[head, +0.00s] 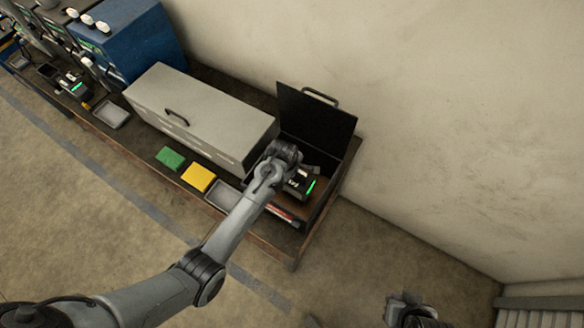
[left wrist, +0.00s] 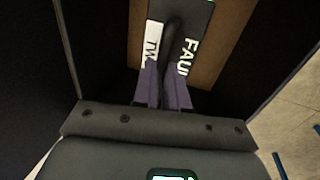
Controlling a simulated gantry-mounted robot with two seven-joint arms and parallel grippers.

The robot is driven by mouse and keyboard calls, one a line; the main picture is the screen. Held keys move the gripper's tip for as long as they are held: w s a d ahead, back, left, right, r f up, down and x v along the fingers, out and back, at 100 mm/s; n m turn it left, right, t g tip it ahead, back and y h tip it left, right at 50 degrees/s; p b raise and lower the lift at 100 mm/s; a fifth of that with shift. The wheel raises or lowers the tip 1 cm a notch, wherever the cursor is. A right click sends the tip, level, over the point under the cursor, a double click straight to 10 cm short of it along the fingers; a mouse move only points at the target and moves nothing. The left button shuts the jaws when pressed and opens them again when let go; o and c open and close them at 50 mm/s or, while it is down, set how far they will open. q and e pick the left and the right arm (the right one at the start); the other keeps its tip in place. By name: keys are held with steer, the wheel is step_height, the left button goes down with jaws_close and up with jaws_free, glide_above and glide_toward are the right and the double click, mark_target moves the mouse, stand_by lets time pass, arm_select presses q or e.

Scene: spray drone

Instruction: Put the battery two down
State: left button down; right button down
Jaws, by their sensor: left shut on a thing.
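My left gripper (head: 302,172) reaches into an open black box (head: 316,118) at the right end of the bench. It is shut on the handle of a dark battery (head: 312,187) with a green light strip. In the left wrist view my left gripper (left wrist: 163,85) grips the battery (left wrist: 187,20), whose cut-off labels read "TW" and "FAU". The battery is over the box's brown floor (left wrist: 230,35); I cannot tell whether it touches it. My right gripper (head: 408,308) is at the bottom edge, away from the bench; its fingers are unclear.
A grey metal case (head: 205,110) with a handle stands left of the black box. Green (head: 170,158) and yellow (head: 198,177) pads and a grey tray (head: 225,195) lie along the bench front. Another green-lit device (head: 75,88) is at far left. The box's raised lid stands by the wall.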

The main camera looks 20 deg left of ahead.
mark_target(293, 180)
arm_select(q)
steer(key=shift+x, duration=1.4)
steer(key=shift+s+f, duration=0.2)
steer(key=shift+f, duration=0.15)
steer(key=c, duration=1.5)
jaws_free()
steer(key=shift+s+a+f, duration=0.1)
steer(key=shift+s+f, duration=0.05)
steer(key=shift+f, duration=0.05)
steer(key=o, duration=0.3)
steer(key=shift+o, duration=0.2)
steer(key=shift+r, duration=0.1)
